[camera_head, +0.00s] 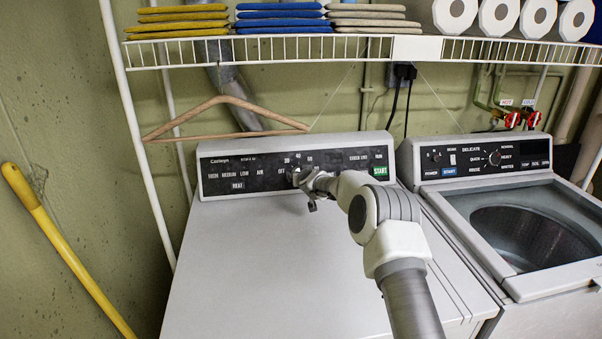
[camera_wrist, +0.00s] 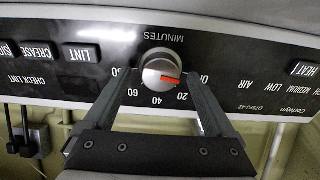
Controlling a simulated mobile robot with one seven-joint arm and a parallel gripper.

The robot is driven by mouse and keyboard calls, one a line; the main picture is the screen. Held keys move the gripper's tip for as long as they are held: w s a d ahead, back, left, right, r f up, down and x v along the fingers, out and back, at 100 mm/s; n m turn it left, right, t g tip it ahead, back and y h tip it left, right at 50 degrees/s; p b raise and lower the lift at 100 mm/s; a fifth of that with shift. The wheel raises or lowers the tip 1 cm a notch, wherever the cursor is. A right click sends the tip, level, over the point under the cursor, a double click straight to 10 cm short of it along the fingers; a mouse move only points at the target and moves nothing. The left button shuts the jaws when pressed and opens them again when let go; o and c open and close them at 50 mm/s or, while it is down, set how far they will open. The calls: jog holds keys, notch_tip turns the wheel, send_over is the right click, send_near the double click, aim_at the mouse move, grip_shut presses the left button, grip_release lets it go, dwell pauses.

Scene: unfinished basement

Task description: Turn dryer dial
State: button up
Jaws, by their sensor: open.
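The dryer dial (camera_wrist: 160,68) is a round silver knob on the dryer's black control panel (camera_head: 245,172). The wrist view shows the panel upside down. The dial's red-orange mark points to the picture's right, around OFF and 20. My gripper (camera_wrist: 158,78) is open, with one finger on each side of the dial. I cannot tell whether either finger touches it. In the head view my gripper (camera_head: 306,186) is at the middle of the panel and mostly hides the dial. The white dryer (camera_head: 260,260) stands below.
A washer (camera_head: 470,188) with a glass lid stands close on the right. A wire shelf (camera_head: 290,50) with folded cloths and paper rolls runs above. A wooden hanger (camera_head: 225,100) hangs above the panel. The dryer top is clear. A yellow pole (camera_head: 70,255) leans at left.

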jog(key=shift+w+a, duration=0.1)
jog(key=shift+w, duration=0.15)
jog(key=shift+f, duration=0.1)
jog(key=shift+s, duration=0.1)
jog(key=c, duration=1.4)
jog(key=shift+o, duration=0.2)
